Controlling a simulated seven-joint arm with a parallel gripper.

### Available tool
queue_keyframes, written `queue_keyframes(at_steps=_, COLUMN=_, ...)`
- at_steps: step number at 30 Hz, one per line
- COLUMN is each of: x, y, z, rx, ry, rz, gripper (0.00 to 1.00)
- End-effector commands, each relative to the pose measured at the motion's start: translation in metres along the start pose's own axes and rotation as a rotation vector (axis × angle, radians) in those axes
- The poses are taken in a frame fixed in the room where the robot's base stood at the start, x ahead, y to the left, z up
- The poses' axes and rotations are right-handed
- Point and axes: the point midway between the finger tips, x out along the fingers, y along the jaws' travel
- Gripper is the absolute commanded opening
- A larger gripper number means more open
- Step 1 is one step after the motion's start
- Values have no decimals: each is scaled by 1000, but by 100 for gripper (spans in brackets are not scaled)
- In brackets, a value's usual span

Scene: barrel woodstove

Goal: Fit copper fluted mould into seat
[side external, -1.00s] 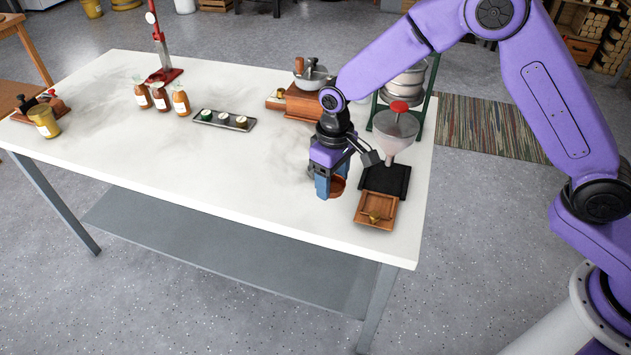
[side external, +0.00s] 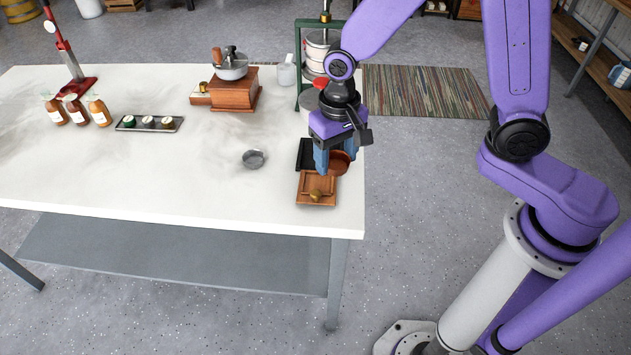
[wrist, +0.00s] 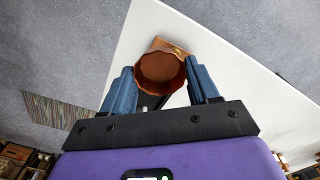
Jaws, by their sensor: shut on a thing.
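The copper fluted mould (side external: 340,164) is between the blue fingers of my gripper (side external: 333,168), which is shut on it. In the wrist view the mould (wrist: 160,68) shows its round, open inside and scalloped rim, with a finger on each side. My gripper appears over the wooden tray (side external: 305,190) and the black tray (side external: 304,156) near the table's right end. The wooden tray carries a small brass piece (side external: 316,194). The mould hides part of the trays, and I cannot tell its exact height. No seat is clearly recognisable.
A small grey fluted cup (side external: 254,159) stands left of the trays on the white table (side external: 210,185). A wooden grinder (side external: 234,92) and a green-framed press (side external: 299,70) stand behind. A tray of small jars (side external: 149,123) lies further left. The front middle is clear.

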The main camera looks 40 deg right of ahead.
Motion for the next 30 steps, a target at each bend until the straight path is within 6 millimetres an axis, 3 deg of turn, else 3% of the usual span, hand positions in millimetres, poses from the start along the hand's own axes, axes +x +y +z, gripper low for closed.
queue_keyframes(at_steps=3, x=-3, y=24, z=15, rx=207, ry=1, rz=0, gripper=31)
queue_keyframes(at_steps=9, x=-5, y=53, z=36, rx=491, ry=1, rz=0, gripper=31)
queue_keyframes(at_steps=16, x=-4, y=67, z=47, rx=639, ry=1, rz=0, gripper=31)
queue_keyframes(at_steps=20, x=0, y=64, z=39, rx=655, ry=-1, rz=2, gripper=31)
queue_keyframes(at_steps=30, x=21, y=44, z=-3, rx=651, ry=-1, rz=2, gripper=31)
